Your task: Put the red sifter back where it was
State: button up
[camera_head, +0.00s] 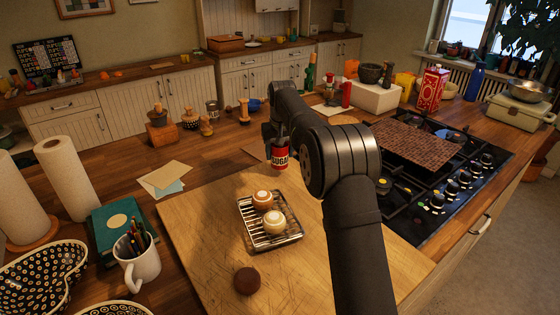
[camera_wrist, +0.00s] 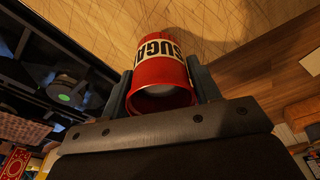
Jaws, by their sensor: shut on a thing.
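The red sifter (camera_head: 280,155), a small red can with a pale label reading SUGAR, is between the fingers of my gripper (camera_head: 274,138). In the wrist view the red sifter (camera_wrist: 159,82) sits between the two dark fingers of my gripper (camera_wrist: 161,92), which is shut on it. In the head view it hangs near the far edge of the wooden board (camera_head: 195,235). I cannot tell whether its base touches a surface. Part of the sifter and of the gripper is hidden by my arm in the head view.
A wire rack (camera_head: 283,240) with two small cakes stands on the board, and a dark round piece (camera_head: 247,281) lies in front. The gas hob (camera_head: 445,160) is at the right. Bottles, a red carton (camera_head: 430,88) and a mortar stand behind. Envelopes (camera_head: 165,178) lie left.

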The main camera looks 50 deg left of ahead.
aim_at(280, 161)
jog(key=shift+f, duration=1.75)
jog(key=shift+f, duration=0.15)
jog(key=o, duration=0.9)
jog(key=r, duration=0.4)
jog(key=d+r, duration=0.1)
jog(key=r, duration=0.7)
jog(key=shift+s+d+r, duration=0.1)
jog(key=shift+s+d, duration=0.2)
jog(key=shift+d, duration=0.1)
